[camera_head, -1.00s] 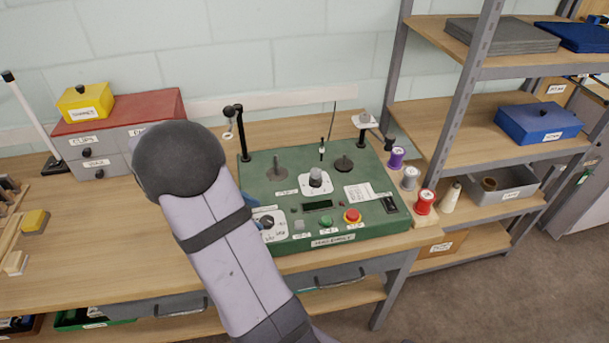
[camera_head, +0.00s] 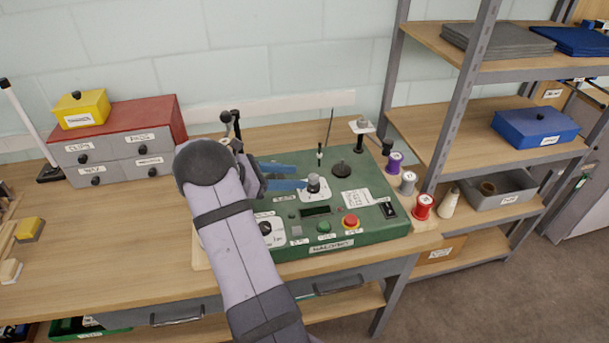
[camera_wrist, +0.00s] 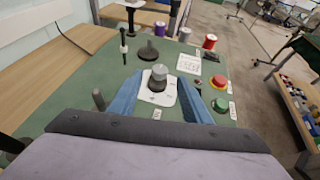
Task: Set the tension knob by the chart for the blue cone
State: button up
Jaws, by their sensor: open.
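A grey knob (camera_head: 313,184) stands on a white plate on the green machine panel (camera_head: 285,252). My gripper (camera_head: 304,176) is open, its blue fingers reaching toward this knob. In the wrist view the knob (camera_wrist: 158,76) shows between the fingertips, with a gap on each side. A dark dial (camera_head: 265,228) on another white plate sits at the panel's front left, partly behind my arm. I cannot read which is the tension knob. A small printed chart (camera_head: 357,198) lies right of the grey knob; its text is unreadable. I see no blue cone.
A red button (camera_head: 350,222) and green button (camera_head: 324,227) sit in front of the knob. A dark post (camera_head: 319,155) and a dark round piece (camera_head: 341,170) stand behind it. Purple (camera_head: 394,163), grey and red spools (camera_head: 423,207) stand right of the panel.

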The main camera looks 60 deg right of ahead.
aim_at(311, 177)
jog(key=shift+p+x, duration=0.7)
jog(key=shift+x, duration=1.65)
jog(key=shift+c, duration=0.2)
jog(key=c, duration=1)
